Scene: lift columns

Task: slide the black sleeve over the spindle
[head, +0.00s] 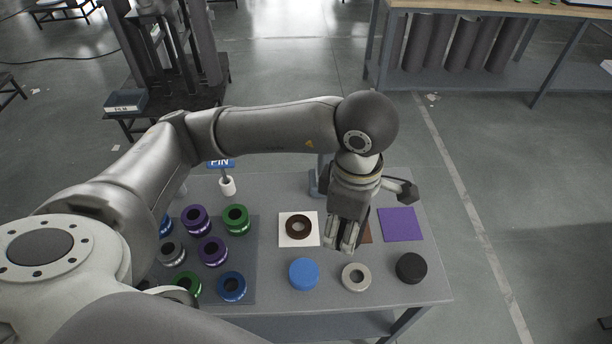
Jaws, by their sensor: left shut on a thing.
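My left gripper (343,246) points down over the table, near the brown square. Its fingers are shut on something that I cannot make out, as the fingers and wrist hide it. A black round piece (411,268) sits on the table at the front right, apart from the gripper; I cannot tell if it has a hole. A short white post (227,186) stands at the back left beneath a blue sign reading PIN (221,163); I cannot tell whether it is the spindle. My right gripper is not in view.
A dark ring lies on a white square (285,240). A purple square (400,224) and part of a brown square (367,232) lie nearby. A blue piece (304,273) and a grey ring (356,277) stand in front. Several coloured rings stand on a dark mat (246,262) at left.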

